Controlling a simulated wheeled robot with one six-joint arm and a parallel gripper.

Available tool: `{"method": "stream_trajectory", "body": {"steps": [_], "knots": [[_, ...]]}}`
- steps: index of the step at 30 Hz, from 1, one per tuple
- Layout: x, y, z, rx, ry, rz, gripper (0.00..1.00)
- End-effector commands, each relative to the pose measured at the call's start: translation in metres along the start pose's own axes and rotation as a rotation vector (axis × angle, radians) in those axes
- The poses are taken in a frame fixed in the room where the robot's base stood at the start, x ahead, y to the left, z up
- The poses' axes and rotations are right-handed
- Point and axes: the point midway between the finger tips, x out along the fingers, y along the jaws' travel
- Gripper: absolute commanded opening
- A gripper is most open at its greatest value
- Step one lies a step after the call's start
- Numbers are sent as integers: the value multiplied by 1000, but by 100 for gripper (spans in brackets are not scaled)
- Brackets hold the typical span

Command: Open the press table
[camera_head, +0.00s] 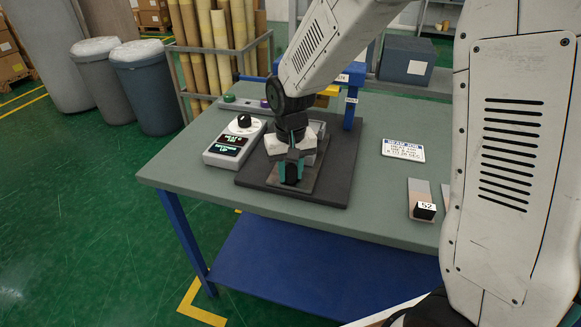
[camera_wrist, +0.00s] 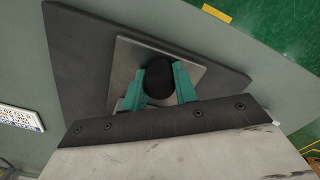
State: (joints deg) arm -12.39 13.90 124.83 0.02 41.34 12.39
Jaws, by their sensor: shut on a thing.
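The press stands on a green-grey table (camera_head: 185,178), on a dark base plate (camera_head: 335,185), with a blue frame (camera_head: 351,108) at the back. At the front of the base is a grey metal plate with a black round knob (camera_head: 291,173). My gripper (camera_head: 290,165) points down over this plate. In the wrist view its teal fingers (camera_wrist: 158,88) are on both sides of the black knob (camera_wrist: 159,80), shut on it. The grey plate (camera_wrist: 132,62) lies under the knob. My arm and gripper hide much of the press behind.
A control box (camera_head: 236,142) with a dial and lit displays sits left of the base. Wrapped rolls (camera_head: 215,40) stand in a rack behind. The table's front left is clear.

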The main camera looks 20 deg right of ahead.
Motion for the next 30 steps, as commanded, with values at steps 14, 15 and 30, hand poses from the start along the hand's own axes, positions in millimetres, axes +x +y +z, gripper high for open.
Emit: {"method": "stream_trajectory", "body": {"steps": [14,15,30], "knots": [[-6,0,-1,0,3,-1,50],[-10,0,-2,0,4,-1,50],[-77,0,-3,0,4,-1,50]]}}
